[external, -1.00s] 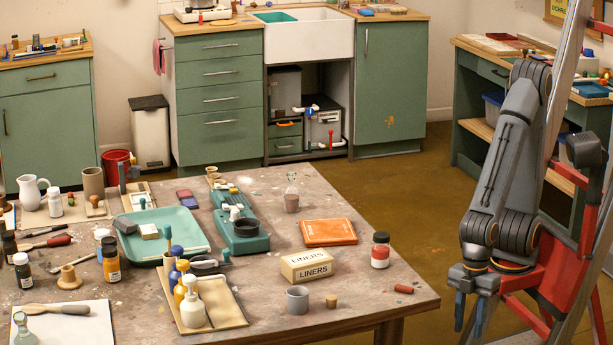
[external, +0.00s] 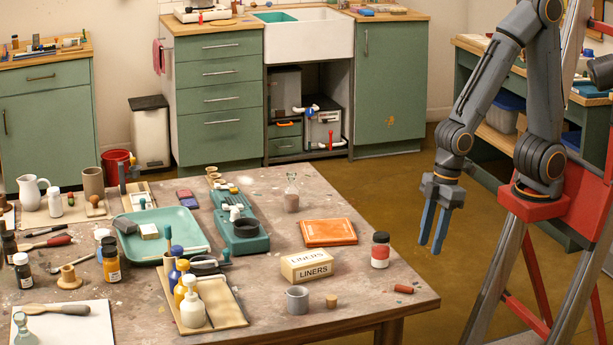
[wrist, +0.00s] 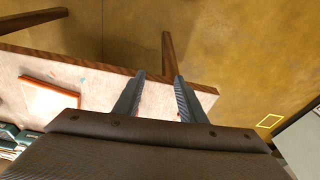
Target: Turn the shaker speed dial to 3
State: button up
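The shaker (external: 240,220) is a teal machine with a dark round cup and white parts on top, standing near the middle of the table in the external view. Its speed dial is too small to make out. My gripper (external: 432,250) hangs off the table's right side with its blue fingers pointing down, well apart from the shaker. The fingers show apart and empty in the wrist view (wrist: 158,95).
A teal tray (external: 190,218) and bottles (external: 193,302) stand left of the shaker.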

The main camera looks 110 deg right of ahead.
jog(key=w+d+r+m+p, duration=0.2)
jog(key=w+d+r+p, duration=0.2)
jog(key=d+r, duration=0.1)
jog(key=m+t+h+p, duration=0.15)
jog(key=m+h, duration=0.25)
jog(key=m, duration=0.4)
send_near(235, 211)
jog(key=shift+g, duration=0.25)
jog(key=p+x, duration=0.1)
jog(key=x, duration=0.7)
jog(key=shift+w+d, duration=0.15)
jog(key=shift+w, duration=0.05)
grip_shut()
